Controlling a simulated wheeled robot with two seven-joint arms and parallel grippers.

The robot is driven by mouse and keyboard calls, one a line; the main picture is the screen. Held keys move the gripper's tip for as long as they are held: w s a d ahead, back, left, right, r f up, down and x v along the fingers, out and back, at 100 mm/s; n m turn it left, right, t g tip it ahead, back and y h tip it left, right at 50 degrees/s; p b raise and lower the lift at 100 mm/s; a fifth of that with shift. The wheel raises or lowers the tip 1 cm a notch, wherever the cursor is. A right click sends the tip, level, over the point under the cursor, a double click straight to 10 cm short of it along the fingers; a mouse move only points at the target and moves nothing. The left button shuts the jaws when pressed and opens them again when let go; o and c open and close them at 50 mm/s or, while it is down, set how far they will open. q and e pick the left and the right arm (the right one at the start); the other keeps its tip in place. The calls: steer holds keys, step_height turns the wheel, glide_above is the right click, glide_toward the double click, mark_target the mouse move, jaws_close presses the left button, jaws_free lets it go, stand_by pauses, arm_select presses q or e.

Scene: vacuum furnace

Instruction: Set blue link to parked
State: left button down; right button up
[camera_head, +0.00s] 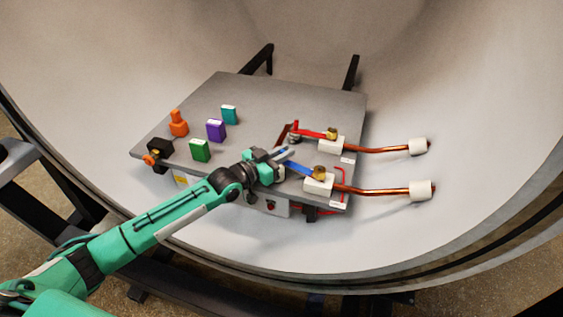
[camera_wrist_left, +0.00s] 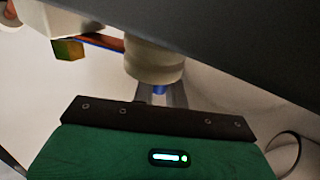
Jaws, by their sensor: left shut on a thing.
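The blue link (camera_head: 299,168) is a flat blue bar on the grey plate. Its right end meets a brass nut on a white block (camera_head: 318,184), and its left end is at my left gripper (camera_head: 287,153). The left gripper is shut on the blue link's free end; its fingers cover part of that end. In the left wrist view a bit of blue (camera_wrist_left: 159,89) shows between the fingers, just below a pale round post (camera_wrist_left: 153,62). My right gripper is not in view.
A red link (camera_head: 315,134) lies behind, with its own white block (camera_head: 333,144). Copper rods (camera_head: 375,192) with white end caps run right. Green (camera_head: 200,150), purple (camera_head: 216,130) and teal (camera_head: 229,114) blocks and an orange piece (camera_head: 178,123) stand left on the plate (camera_head: 270,100).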

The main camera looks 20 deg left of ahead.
arm_select(q)
steer(key=shift+r, duration=0.1)
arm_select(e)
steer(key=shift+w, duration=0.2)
arm_select(q)
steer(key=c, duration=1.5)
jaws_free()
steer(key=shift+s, duration=0.1)
